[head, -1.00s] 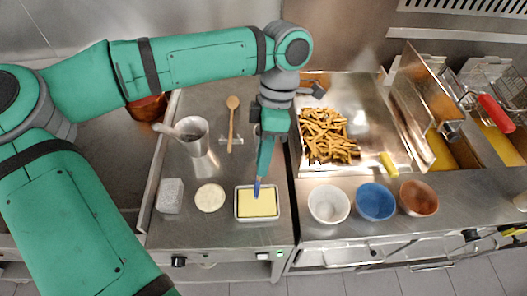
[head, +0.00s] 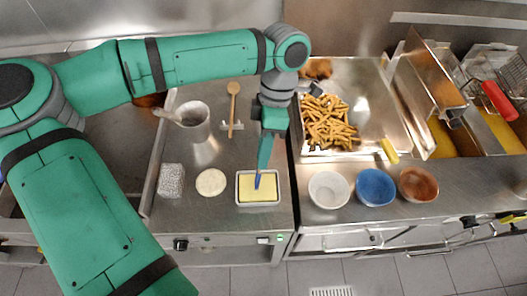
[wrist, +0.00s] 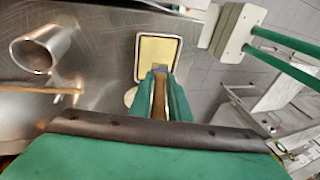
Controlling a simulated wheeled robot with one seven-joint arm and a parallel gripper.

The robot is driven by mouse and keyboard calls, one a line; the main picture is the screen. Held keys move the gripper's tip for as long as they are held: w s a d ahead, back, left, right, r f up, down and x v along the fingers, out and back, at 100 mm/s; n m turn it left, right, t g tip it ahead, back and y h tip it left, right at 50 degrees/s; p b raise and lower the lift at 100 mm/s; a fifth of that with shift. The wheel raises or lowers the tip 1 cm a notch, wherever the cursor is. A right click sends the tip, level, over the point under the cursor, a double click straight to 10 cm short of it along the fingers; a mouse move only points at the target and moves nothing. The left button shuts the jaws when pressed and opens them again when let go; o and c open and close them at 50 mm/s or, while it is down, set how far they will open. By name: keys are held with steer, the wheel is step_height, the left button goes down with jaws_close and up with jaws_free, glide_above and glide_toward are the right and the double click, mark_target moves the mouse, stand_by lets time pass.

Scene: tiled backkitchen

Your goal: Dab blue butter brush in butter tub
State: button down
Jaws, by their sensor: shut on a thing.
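The butter tub (head: 238,191) is a pale rectangular tub of yellow butter on the steel counter. It also shows in the wrist view (wrist: 138,60). My gripper (head: 262,168) points down over the tub. In the wrist view its green fingers (wrist: 160,84) are shut around the brush, with a brown strip between them. The blue tip of the butter brush (head: 258,182) shows below the fingers, over the back middle of the butter. It looks at or very near the butter surface; contact is not clear. Most of the brush is hidden by the fingers.
A round pale disc (head: 211,182) and a grey block (head: 171,180) lie left of the tub. White (head: 328,190), blue (head: 375,187) and brown (head: 418,185) bowls are right, below a fries tray (head: 372,110).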

steer(key=shift+w+f, duration=0.15)
steer(key=shift+s+a+f, duration=0.15)
steer(key=shift+s+f, duration=0.05)
stand_by(0.6)
steer(key=shift+d+f, duration=0.15)
steer(key=shift+d, duration=0.1)
stand_by(0.4)
steer(key=shift+w, duration=0.1)
